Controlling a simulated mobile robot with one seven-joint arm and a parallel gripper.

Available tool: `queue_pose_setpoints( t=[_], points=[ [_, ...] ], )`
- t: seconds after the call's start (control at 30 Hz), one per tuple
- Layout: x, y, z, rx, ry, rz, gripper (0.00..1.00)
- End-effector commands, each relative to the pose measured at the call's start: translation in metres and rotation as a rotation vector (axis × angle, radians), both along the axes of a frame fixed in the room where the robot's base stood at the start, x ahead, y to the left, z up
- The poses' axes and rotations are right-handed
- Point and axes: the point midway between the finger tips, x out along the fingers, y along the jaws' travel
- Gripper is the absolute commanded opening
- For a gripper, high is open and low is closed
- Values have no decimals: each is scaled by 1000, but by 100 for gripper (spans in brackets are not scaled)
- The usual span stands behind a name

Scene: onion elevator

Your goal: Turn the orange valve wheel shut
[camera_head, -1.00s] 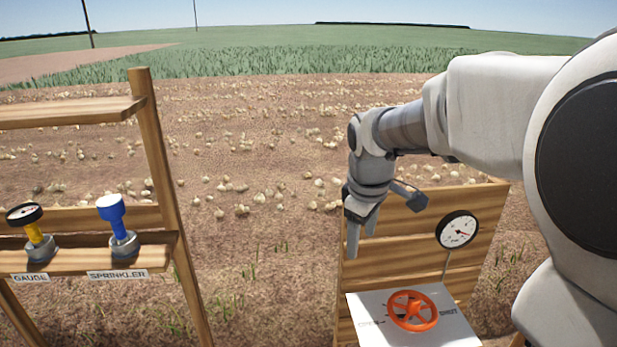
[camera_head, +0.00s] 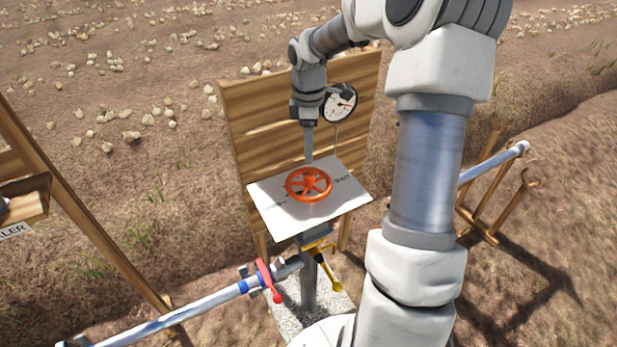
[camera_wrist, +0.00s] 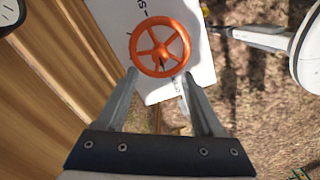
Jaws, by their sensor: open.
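The orange valve wheel (camera_head: 309,185) lies on a tilted white plate (camera_head: 281,222) lettered around the wheel, with "SHUT" at its right. My gripper (camera_head: 309,158) points down just behind the wheel in the head view. In the wrist view, the wheel (camera_wrist: 160,48) shows beyond the fingertips of my gripper (camera_wrist: 159,75). The two fingers are spread apart with nothing between them. I cannot tell whether a fingertip touches the rim.
A gauge (camera_head: 340,103) is on the wooden board (camera_head: 262,110) behind the plate. Below are a pipe (camera_head: 205,300) with a red lever (camera_head: 268,280) and a yellow lever (camera_head: 328,272). A wooden shelf frame (camera_head: 80,215) stands at left.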

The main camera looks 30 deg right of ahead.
Motion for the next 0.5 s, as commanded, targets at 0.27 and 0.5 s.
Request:
queue_pose_setpoints(
  t=[0.27, 0.5],
  points=[
    [-1, 1, -64, 3, 3, 1, 69],
    [0, 1, -100, 0, 1, -1, 69]
  ],
)
